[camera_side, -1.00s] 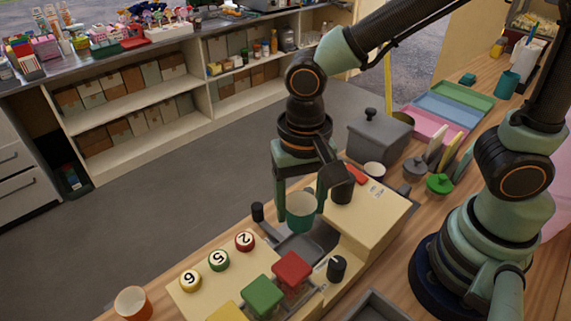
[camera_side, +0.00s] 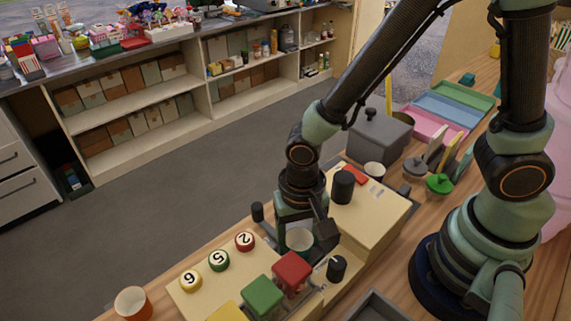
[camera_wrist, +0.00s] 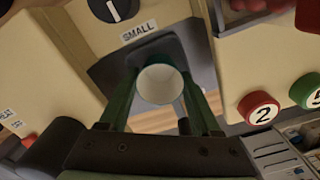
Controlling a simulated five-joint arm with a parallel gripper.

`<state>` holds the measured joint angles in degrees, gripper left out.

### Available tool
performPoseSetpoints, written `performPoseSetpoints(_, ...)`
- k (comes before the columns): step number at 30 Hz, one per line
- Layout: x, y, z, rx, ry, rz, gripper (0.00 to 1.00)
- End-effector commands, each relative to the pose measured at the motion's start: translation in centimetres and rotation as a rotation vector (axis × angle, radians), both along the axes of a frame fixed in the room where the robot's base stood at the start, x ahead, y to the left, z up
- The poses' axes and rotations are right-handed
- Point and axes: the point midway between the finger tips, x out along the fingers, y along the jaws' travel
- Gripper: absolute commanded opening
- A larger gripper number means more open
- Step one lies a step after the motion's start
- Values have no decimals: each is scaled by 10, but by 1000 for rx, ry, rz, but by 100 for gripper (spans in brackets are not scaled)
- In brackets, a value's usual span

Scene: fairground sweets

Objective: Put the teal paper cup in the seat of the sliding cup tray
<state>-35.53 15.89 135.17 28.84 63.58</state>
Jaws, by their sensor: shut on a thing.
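The teal paper cup (camera_side: 299,240) is upright between the fingers of my gripper (camera_side: 305,236), with its pale inside showing. In the wrist view the cup (camera_wrist: 160,84) sits between the two green fingers of my gripper (camera_wrist: 162,98), which are shut on it. The grey sliding cup tray (camera_wrist: 112,70) lies under and around the cup, below the SMALL label. In the side view my gripper and the cup hide most of the tray. I cannot tell whether the cup's base touches the seat.
Numbered buttons, such as the red one (camera_side: 245,240), stand left of the tray. A red block (camera_side: 292,271) and a green block (camera_side: 263,296) stand close in front. A black knob (camera_side: 343,186) is behind. An orange-rimmed cup (camera_side: 133,303) stands at the front left.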

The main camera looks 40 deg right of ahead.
Motion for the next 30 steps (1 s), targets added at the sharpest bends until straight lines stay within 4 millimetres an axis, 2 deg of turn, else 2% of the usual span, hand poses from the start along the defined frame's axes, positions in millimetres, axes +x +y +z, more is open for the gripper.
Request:
performPoseSetpoints(5, 0, 0, -2, -1, 0, 0, 13)
performPoseSetpoints(6, 0, 0, -3, -1, 0, 0, 68)
performPoseSetpoints(8, 0, 0, -2, 0, 0, 0, 91)
performPoseSetpoints(9, 0, 0, -2, 0, 0, 0, 95)
performPoseSetpoints(20, 0, 0, 0, 1, 0, 0, 95)
performPoseSetpoints(26, 1, 1, 20, 3, -5, 0, 95)
performPoseSetpoints(30, 1, 1, 44, 5, -6, 0, 95)
